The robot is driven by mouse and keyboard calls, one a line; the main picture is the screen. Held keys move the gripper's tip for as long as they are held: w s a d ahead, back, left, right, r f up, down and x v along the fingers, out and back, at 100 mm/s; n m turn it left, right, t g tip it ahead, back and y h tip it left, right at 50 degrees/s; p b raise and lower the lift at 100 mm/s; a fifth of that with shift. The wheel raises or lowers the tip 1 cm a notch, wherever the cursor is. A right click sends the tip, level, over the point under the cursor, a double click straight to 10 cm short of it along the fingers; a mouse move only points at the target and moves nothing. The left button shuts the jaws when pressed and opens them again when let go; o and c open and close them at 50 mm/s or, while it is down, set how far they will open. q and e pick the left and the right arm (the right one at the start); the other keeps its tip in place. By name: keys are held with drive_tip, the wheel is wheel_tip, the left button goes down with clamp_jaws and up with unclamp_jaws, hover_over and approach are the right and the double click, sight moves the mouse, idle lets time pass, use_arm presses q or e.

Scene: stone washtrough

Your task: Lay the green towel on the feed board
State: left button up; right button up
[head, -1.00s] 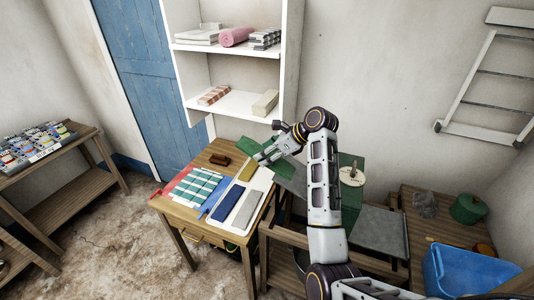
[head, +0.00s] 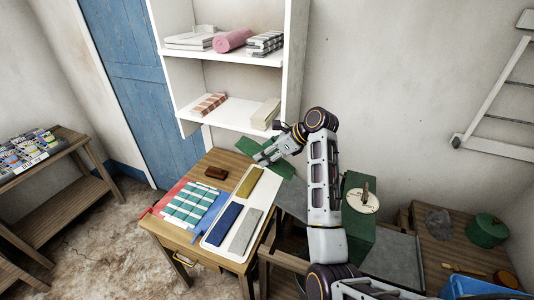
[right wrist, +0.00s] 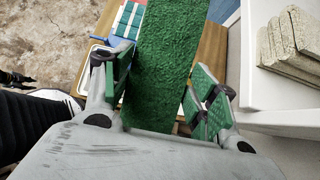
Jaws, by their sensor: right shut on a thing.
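My right gripper (head: 266,155) is shut on the green towel (head: 280,166), which it holds above the back right part of the wooden table. In the right wrist view, the towel (right wrist: 166,55) runs flat and long between the two fingers of my right gripper (right wrist: 162,90). A flat grey board (head: 292,199) lies between the table and a green machine with a white disc (head: 360,232); it may be the feed board, partly hidden by my right arm. Another grey panel (head: 392,262) is right of the machine. My left gripper is not in view.
A white tray (head: 262,192) on the table holds mustard, blue and grey folded cloths. Left of it are a checked teal cloth (head: 189,204) and a brown block (head: 216,172). White shelves (head: 225,110) stand close behind. A blue tub (head: 470,286) is at lower right.

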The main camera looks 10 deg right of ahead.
drive_tip(key=shift+r, duration=0.15)
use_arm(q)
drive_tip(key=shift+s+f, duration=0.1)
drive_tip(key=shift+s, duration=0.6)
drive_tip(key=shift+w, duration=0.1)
use_arm(e)
drive_tip(key=shift+s+d+f, duration=0.2)
drive_tip(key=shift+s+f, duration=0.05)
drive_tip(key=shift+f, duration=0.35)
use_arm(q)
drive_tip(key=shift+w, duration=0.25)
use_arm(e)
drive_tip(key=shift+s+d+f, duration=0.9)
drive_tip(key=shift+d+f, duration=0.45)
drive_tip(key=shift+f, duration=0.35)
drive_tip(key=shift+s+d+f, duration=0.85)
drive_tip(key=shift+d+f, duration=0.45)
drive_tip(key=shift+f, duration=0.4)
drive_tip(key=shift+s+d+f, duration=0.9)
drive_tip(key=shift+d+f, duration=0.45)
drive_tip(key=shift+f, duration=0.35)
drive_tip(key=o, duration=1.3)
drive_tip(key=shift+o, duration=0.3)
